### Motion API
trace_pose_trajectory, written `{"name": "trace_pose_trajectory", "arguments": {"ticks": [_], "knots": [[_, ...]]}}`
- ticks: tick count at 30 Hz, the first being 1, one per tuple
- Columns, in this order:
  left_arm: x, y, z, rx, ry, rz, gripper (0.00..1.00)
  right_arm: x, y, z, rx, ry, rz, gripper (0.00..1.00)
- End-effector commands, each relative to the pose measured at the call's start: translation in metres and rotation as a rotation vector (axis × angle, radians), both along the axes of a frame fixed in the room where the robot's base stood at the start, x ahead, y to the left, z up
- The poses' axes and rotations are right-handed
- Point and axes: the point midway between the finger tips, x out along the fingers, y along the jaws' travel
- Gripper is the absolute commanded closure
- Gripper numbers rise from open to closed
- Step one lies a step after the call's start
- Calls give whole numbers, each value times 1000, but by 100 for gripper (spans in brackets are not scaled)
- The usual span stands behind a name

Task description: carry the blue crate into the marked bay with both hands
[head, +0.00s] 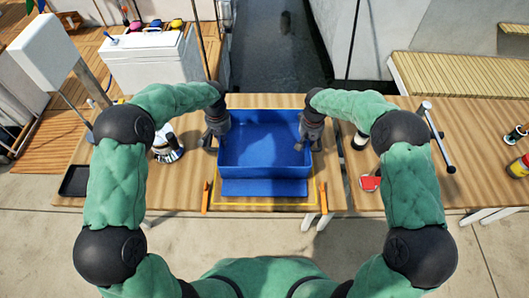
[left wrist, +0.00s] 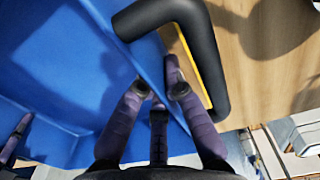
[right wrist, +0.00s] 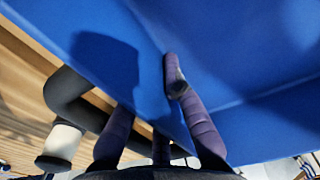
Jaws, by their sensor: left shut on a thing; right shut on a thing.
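The blue crate (head: 264,168) is open-topped and looks empty in the head view. It appears level, over or within a yellow outline (head: 265,204) marked on the wooden table; I cannot tell whether it touches the table. My left gripper (head: 221,128) is shut on the crate's left wall; the left wrist view shows its fingers (left wrist: 160,90) on either side of the blue wall, beside a black handle (left wrist: 190,30). My right gripper (head: 309,132) is shut on the right wall; in the right wrist view one finger (right wrist: 174,80) lies inside and the other is partly hidden.
Orange posts (head: 206,196) (head: 323,198) stand at the front corners of the outline. A red item (head: 370,183), a metal-handled tool (head: 437,135) and a yellow jar (head: 519,166) are at right.

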Motion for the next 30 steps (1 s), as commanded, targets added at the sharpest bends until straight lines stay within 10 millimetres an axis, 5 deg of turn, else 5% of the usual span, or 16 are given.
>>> {"name": "trace_pose_trajectory", "arguments": {"ticks": [9,10,12,23,30], "knots": [[1,0,-13,0,-3,0,100,1,0,-13,0,-3,-1,100],[0,0,-12,0,0,0,82,0,0,-12,0,0,0,82],[0,0,-11,0,0,0,66,0,0,-11,0,0,0,66],[0,0,-9,0,-1,0,66,0,0,-11,0,0,0,66],[1,0,21,0,-3,-1,66,0,0,-11,0,0,0,66]]}}
